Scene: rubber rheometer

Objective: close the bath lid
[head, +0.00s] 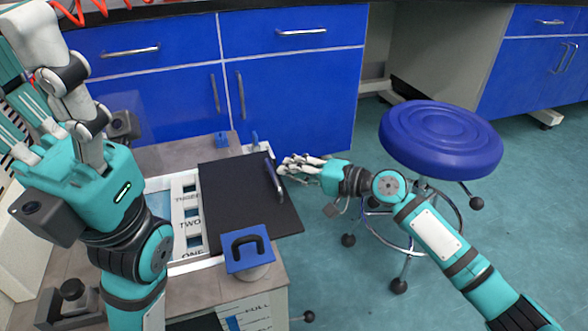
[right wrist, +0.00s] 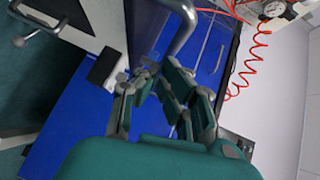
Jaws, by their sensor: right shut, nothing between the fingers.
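The bath lid is the dark flat panel (head: 240,205) in the middle of the head view, with a curved handle (head: 274,180) near its right edge. It lies across the bench top, to the right of openings labelled ONE, TWO and THREE. My right gripper (head: 284,166) is shut and empty, just right of the handle's upper end. I cannot tell whether they touch. In the right wrist view, its fingers (right wrist: 165,95) are close together beside a grey bar (right wrist: 183,28). My left gripper (head: 24,88) is at the far left, its fingers spread apart, away from the lid.
A blue block (head: 236,262) with a black handle stands at the panel's near edge. A blue round stool (head: 440,138) stands right of the bench, close to my right arm. Blue cabinets (head: 300,95) line the back.

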